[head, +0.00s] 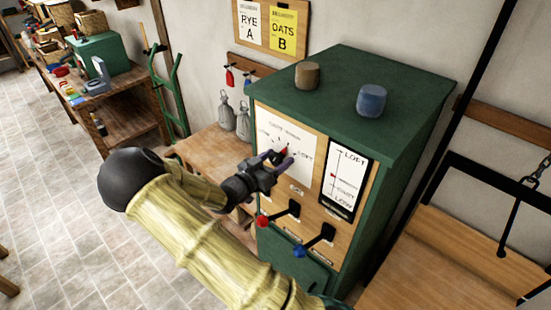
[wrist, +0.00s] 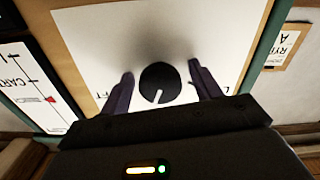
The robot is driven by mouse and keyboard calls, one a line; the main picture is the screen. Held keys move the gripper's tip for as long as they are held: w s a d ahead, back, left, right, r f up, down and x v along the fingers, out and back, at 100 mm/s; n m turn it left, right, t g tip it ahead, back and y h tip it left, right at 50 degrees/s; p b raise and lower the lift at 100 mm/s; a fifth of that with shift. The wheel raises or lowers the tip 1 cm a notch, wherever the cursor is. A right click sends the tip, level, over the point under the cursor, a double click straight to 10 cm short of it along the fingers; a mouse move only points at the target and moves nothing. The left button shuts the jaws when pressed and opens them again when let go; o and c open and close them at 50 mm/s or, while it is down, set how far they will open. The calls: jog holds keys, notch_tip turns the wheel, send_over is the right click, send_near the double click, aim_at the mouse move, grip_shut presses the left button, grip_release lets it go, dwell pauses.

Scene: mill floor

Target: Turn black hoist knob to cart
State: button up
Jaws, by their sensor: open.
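The black hoist knob (wrist: 159,83) is round with a white pointer line, on a white dial plate (head: 284,140) on the green cabinet's front. In the wrist view the line points to the bottom of the picture, slightly left. My gripper (head: 278,160) is at the dial and hides most of the knob in the head view. In the wrist view its open fingers (wrist: 163,86) stand on either side of the knob, with a gap visible on both sides.
A gauge (head: 345,178) marked LOFT, CART and LOW has a red marker between LOFT and CART. Below the dial are a red-tipped lever (head: 278,214) and a blue-tipped lever (head: 315,240).

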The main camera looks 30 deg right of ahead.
jog(key=c, duration=1)
jog(key=shift+o, duration=0.2)
jog(key=n+p, duration=0.2)
jog(key=n, duration=0.1)
jog(key=shift+r, duration=0.2)
jog(key=shift+f+n+p, duration=0.1)
jog(key=shift+n+p, duration=0.9)
jog(key=shift+n, duration=1.4)
jog(key=o, duration=1)
jog(key=shift+c, duration=0.2)
